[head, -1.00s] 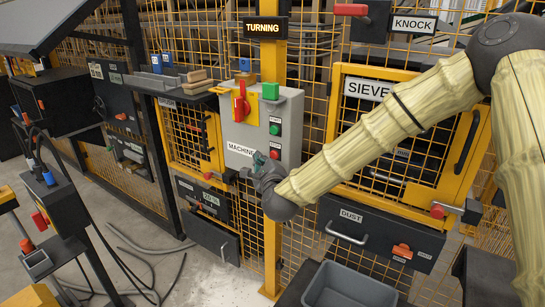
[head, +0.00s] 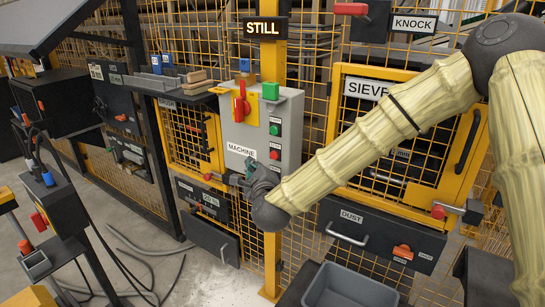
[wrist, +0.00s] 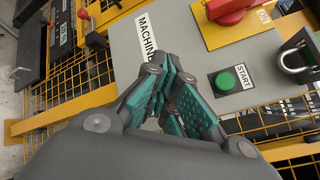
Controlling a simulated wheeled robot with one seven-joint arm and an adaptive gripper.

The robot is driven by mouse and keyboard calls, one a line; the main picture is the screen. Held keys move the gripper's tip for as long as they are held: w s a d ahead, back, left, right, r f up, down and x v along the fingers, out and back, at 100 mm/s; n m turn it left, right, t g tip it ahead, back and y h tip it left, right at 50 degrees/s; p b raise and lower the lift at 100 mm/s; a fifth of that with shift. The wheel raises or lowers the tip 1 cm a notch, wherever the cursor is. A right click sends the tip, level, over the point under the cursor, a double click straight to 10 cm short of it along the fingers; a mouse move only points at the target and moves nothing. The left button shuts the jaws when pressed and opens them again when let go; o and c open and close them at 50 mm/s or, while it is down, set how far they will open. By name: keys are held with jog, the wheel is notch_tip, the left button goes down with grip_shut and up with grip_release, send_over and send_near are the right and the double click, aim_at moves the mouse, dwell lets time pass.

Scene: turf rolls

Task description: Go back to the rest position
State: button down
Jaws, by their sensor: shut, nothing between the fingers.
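My gripper (head: 250,168) is shut and empty, just in front of the lower left part of the grey machine box (head: 287,112). In the wrist view its teal finger pads (wrist: 168,75) meet, with the box behind them. The green START button (wrist: 224,80) is to the right of the fingertips and apart from them. The red button (head: 275,154) shows on the box in the head view. The sign (head: 262,27) above the box reads STILL.
A red switch (head: 240,103) on a yellow plate and a padlock (wrist: 297,55) are on the box. The yellow SIEVE door (head: 345,100), the DUST drawer (head: 375,232) and a grey bin (head: 350,288) lie to the right. Open floor (head: 205,280) shows at lower left.

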jog(key=s+d+f+n+g+p, duration=0.1)
jog(key=s+d+f+n+g, duration=0.25)
jog(key=s+f, duration=0.5)
jog(key=s+d+f+n+g+p, duration=0.2)
jog(key=s+f+n, duration=0.3)
jog(key=f, duration=0.7)
jog(key=s+d+f+n+g+p, duration=0.1)
jog(key=s+d+f+n+g, duration=0.2)
jog(key=s+f+n, duration=0.55)
jog(key=s+d+f+n+g+h+p, duration=0.1)
jog(key=s+d+f, duration=0.3)
jog(key=s, duration=0.5)
jog(key=s+d+f+n+g+h+p, duration=0.1)
jog(key=s+d+f+n+g, duration=0.2)
jog(key=s+d, duration=0.3)
jog(key=s+d+f+n+g+h+p, duration=0.1)
jog(key=s+d+f+g, duration=0.3)
jog(key=s, duration=0.9)
jog(key=shift+d+f+n+p, duration=0.3)
jog(key=shift+d+f+n, duration=0.3)
jog(key=shift+n, duration=0.3)
